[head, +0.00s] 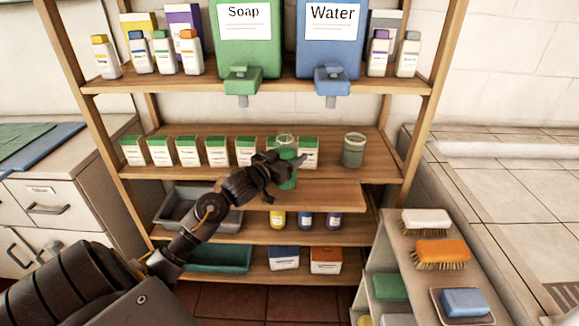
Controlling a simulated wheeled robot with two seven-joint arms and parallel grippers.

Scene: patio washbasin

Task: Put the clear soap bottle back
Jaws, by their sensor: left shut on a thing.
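My left gripper (288,166) is shut around a clear bottle with green contents (286,152), held upright at the middle shelf. The gripper's fingers hide part of the bottle. The bottle is in front of the row of green-and-white boxes, and I cannot tell whether its base touches the board below. A second clear greenish container (353,150) stands to the right on the middle shelf (330,145). Above are a green Soap dispenser (247,55) and a blue Water dispenser (330,50), each with a tap. My right gripper is not in view.
Several green-and-white boxes (187,151) line the middle shelf's left part. A wooden board (330,196) juts out below it. Small bottles (278,220) and bins are lower. A stand at right holds brushes (442,252). The middle shelf is bare right of the second container.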

